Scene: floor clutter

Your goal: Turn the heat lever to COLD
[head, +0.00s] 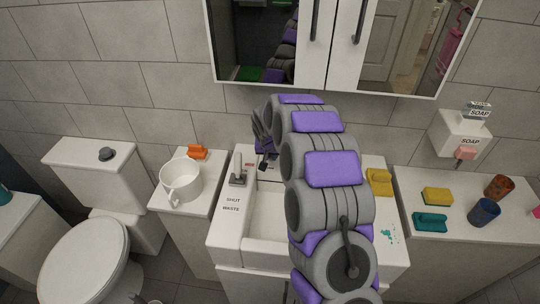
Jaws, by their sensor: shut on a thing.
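The white sink (233,226) stands below the mirror cabinet, partly covered by my purple and grey arm. My gripper (264,164) reaches down at the back of the sink, mostly hidden behind my arm. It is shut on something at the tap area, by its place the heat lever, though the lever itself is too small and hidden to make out. A small red mark shows on the sink's back ledge just left of the gripper. The COLD marking cannot be read. A grey lever (238,173) stands farther left, behind the words SHUT and WASTE.
A white mug (181,182) and an orange brush-like item (198,152) sit on the left counter. A yellow sponge (379,181) lies on the sink's right side. The right counter holds another sponge (437,196), a teal item (430,222) and two cups (484,211). The mirror cabinet (300,86) hangs above.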

